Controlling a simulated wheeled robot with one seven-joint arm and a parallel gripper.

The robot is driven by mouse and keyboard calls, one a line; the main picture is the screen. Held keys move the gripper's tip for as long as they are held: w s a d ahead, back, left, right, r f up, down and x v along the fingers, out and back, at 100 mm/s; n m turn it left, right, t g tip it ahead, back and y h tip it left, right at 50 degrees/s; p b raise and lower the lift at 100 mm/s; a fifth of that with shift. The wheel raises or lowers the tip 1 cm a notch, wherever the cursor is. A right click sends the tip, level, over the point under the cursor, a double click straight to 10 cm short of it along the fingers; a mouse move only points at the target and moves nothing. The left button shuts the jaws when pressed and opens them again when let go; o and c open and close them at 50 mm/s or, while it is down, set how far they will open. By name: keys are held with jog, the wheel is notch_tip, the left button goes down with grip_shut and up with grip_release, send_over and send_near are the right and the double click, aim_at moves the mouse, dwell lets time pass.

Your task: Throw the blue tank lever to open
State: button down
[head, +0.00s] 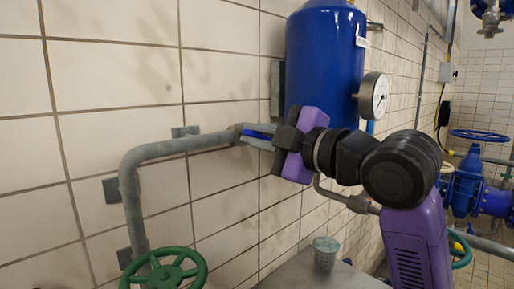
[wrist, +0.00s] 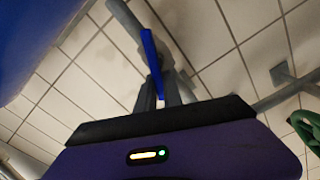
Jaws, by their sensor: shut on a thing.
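The blue tank (head: 324,62) is mounted on the tiled wall, and part of it shows at the left of the wrist view (wrist: 30,40). A thin blue lever (head: 258,134) lies along the grey pipe just below and left of the tank. The lever also shows in the wrist view (wrist: 150,62), running down to my gripper. My gripper (head: 272,140), with a purple body, reaches in from the right and is shut on the lever. In the wrist view the grey fingers (wrist: 158,95) close around its lower end. The gripped part is mostly hidden.
A grey pipe (head: 170,150) bends down the wall at left to a green handwheel (head: 165,272). A round gauge (head: 374,97) sticks out right of the tank, close above my arm. A small cup (head: 326,252) stands on a grey surface (head: 295,272) below. Blue valves (head: 466,180) stand at far right.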

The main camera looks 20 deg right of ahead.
jog(key=n+b, duration=0.2)
jog(key=f+n+b, duration=0.1)
jog(key=n, duration=0.1)
jog(key=shift+a+f+n+b, duration=0.15)
jog(key=shift+n+b, duration=0.25)
jog(key=shift+n, duration=0.3)
jog(key=c, duration=1.5)
grip_release()
jog(key=shift+s, duration=0.1)
jog(key=b+v, duration=0.1)
jog(key=v, duration=0.6)
jog(key=shift+s, duration=0.35)
